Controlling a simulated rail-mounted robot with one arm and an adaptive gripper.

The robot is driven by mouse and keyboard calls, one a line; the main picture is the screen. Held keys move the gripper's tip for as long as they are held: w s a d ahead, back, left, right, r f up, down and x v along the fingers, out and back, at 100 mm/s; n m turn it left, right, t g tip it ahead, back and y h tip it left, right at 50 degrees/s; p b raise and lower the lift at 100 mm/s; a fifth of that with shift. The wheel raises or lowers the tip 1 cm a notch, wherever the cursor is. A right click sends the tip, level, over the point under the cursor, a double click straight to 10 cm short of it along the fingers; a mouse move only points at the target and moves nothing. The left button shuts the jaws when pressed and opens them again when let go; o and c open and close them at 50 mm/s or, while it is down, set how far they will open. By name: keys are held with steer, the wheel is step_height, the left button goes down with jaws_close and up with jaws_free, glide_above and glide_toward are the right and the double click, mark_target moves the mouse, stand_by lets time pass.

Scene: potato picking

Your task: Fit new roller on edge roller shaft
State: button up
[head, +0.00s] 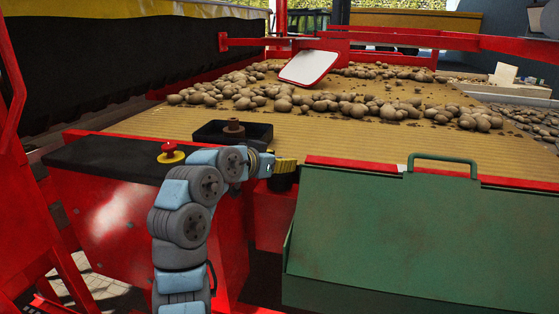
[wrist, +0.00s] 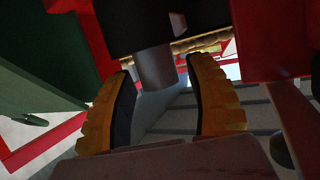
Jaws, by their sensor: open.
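A brown roller-like part (head: 233,127) stands in a black tray (head: 207,133) on the dark ledge. I cannot tell for sure that it is the new roller. My gripper (head: 285,168) is between the ledge and the green panel, pointing right. In the wrist view its yellow fingers (wrist: 162,82) are spread wide, with nothing gripped. A bare grey metal stub (wrist: 157,68), apparently the edge roller shaft, sticks out of a dark block (wrist: 150,22) between the fingertips. It is apart from both fingers. The shaft is not clear in the head view.
A green panel (head: 420,240) with a handle (head: 442,159) is close on the right of the gripper. A red emergency button (head: 170,148) is on the ledge. Potatoes (head: 330,103) lie on the belt (head: 350,140) behind. A white-faced, red-rimmed plate (head: 309,67) hangs above it.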

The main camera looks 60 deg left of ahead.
step_height(320, 180, up, 10)
stand_by(0.8)
stand_by(0.6)
